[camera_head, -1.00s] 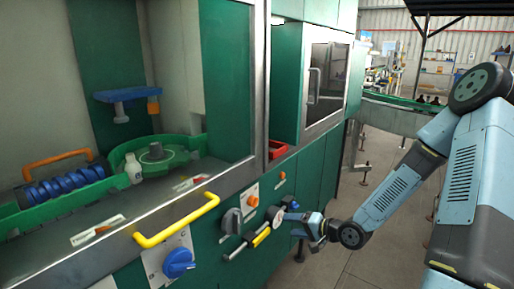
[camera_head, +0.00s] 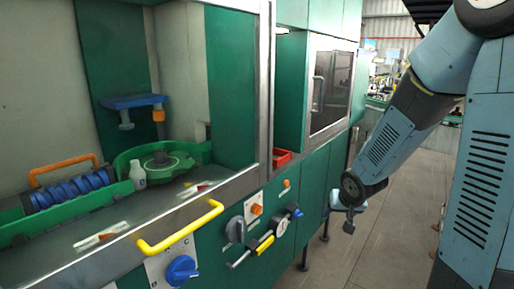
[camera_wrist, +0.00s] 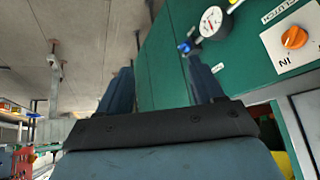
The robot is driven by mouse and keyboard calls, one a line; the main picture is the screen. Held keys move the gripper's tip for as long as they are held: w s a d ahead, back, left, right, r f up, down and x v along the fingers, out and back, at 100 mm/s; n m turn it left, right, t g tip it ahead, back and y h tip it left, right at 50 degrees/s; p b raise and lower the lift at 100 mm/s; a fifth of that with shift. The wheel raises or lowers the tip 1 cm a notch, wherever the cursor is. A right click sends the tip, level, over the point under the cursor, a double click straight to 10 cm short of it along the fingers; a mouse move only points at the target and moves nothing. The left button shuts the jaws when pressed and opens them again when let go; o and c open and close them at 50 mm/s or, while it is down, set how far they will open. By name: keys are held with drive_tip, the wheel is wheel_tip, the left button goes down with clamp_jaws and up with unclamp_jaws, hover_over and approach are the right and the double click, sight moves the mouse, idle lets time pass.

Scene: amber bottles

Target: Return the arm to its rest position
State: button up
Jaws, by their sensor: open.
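My blue-grey arm (camera_head: 400,130) reaches down from the upper right in the head view. My gripper (camera_head: 349,218) hangs at its lower end, to the right of the green machine front and apart from it. In the wrist view its two dark fingers stand well apart, with nothing held in the gap between them (camera_wrist: 160,82). In that view the green panel, with a round white dial (camera_wrist: 211,21) and a blue knob (camera_wrist: 184,47), lies beyond the fingers.
The green machine (camera_head: 315,200) fills the left and middle. A yellow handle (camera_head: 180,228), a blue knob (camera_head: 181,269) and a black-and-yellow lever (camera_head: 252,248) stick out from it. A white bottle (camera_head: 138,175) stands inside by the green ring. Floor (camera_head: 385,245) to the right is clear.

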drive_tip(key=s+a+r+n+g, duration=0.1)
drive_tip(key=s+r, duration=1.8)
drive_tip(key=s, duration=0.4)
drive_tip(key=shift+s+a+r, duration=0.2)
drive_tip(key=shift+r, duration=0.2)
